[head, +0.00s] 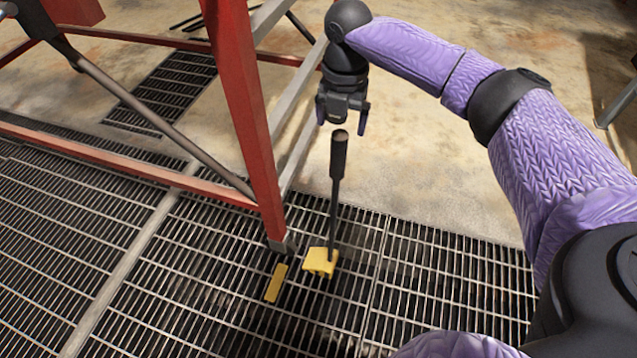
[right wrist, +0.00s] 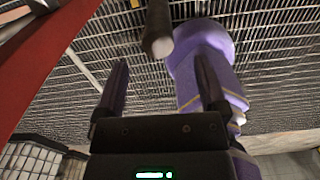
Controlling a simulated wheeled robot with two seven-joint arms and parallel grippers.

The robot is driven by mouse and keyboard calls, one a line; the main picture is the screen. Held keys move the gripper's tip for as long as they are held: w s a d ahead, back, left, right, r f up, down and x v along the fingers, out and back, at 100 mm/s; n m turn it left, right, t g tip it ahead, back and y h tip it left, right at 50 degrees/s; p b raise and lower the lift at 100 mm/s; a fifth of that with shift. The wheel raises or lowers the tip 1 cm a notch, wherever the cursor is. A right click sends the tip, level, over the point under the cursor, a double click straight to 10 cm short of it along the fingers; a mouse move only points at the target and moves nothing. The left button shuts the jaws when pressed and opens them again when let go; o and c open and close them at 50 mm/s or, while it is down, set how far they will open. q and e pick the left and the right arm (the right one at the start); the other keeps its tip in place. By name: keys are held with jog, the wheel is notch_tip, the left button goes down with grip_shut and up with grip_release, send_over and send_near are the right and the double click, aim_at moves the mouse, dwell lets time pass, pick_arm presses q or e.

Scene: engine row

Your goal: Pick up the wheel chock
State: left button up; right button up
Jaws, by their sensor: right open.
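The wheel chock (head: 320,262) is a yellow block on the floor grating with a tall dark handle (head: 338,155) standing upright from it. It sits close to the foot of a red frame leg. My right gripper (head: 342,118) is open and empty, pointing down just above the handle's top end, apart from it. In the right wrist view the handle's end (right wrist: 158,42) shows beyond and between the open fingers (right wrist: 162,85). My left gripper is not in view.
A red steel frame (head: 245,110) with slanted grey braces stands left of the chock and gripper. A flat yellow strip (head: 276,283) lies on the grating (head: 430,290) beside the chock. Bare concrete floor (head: 440,170) is clear behind and right of it.

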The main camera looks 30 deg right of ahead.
aim_at(340, 142)
jog(key=f+b, duration=0.2)
jog(key=f, duration=0.1)
jog(key=f+b, duration=0.2)
jog(key=f, duration=0.1)
jog(key=shift+w+d+f+b, duration=0.2)
jog(key=shift+f+b, duration=0.1)
jog(key=shift+f, duration=0.1)
jog(key=shift+r, duration=0.3)
jog(key=c, duration=0.9)
grip_shut()
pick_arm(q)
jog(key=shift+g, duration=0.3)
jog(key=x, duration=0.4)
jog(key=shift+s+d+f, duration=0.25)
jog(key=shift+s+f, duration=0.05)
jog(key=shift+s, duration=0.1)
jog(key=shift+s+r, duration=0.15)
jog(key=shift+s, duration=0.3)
